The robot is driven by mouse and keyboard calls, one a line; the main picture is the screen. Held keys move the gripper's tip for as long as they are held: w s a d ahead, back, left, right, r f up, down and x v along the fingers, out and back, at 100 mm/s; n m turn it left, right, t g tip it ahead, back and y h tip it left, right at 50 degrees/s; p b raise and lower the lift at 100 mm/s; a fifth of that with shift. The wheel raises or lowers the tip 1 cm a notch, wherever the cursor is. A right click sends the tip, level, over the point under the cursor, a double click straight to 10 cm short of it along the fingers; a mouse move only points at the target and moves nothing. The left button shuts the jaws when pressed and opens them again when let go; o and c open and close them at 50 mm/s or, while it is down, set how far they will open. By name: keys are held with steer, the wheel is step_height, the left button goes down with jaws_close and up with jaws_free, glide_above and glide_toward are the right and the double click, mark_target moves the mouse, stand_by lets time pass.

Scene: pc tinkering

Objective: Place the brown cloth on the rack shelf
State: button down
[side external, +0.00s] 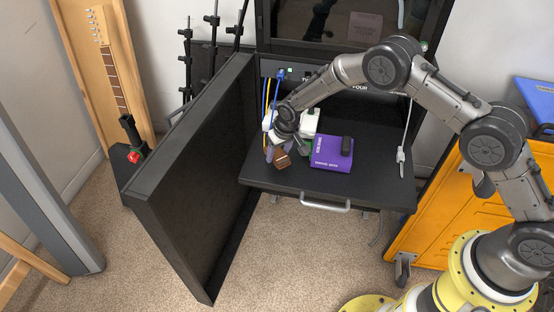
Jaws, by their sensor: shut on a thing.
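The brown cloth (282,160) shows as a small brown, block-like shape at my gripper's fingertips. My gripper (276,154) is shut on it, at the left part of the rack shelf. The rack shelf (380,187) is a black pulled-out surface with a silver handle on its front edge. The cloth is over or on the shelf near its left edge; I cannot tell whether it touches the surface. The wrist hides part of the shelf behind the gripper.
A purple box (331,153) with a black item on top lies on the shelf, right of the cloth. A white device (311,122) and blue and yellow cables (267,95) are behind. The open black rack door (200,180) stands left. The shelf's right front is clear.

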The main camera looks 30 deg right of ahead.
mark_target(278, 161)
steer(key=shift+x, duration=1.9)
steer(key=shift+s+f, duration=0.15)
steer(key=shift+f, duration=0.1)
steer(key=shift+c, duration=1.5)
jaws_free()
steer(key=shift+f, duration=0.1)
steer(key=shift+o, duration=0.8)
steer(key=shift+s, duration=0.1)
steer(key=shift+f, duration=0.1)
steer(key=v, duration=1.2)
steer(key=shift+r, duration=0.4)
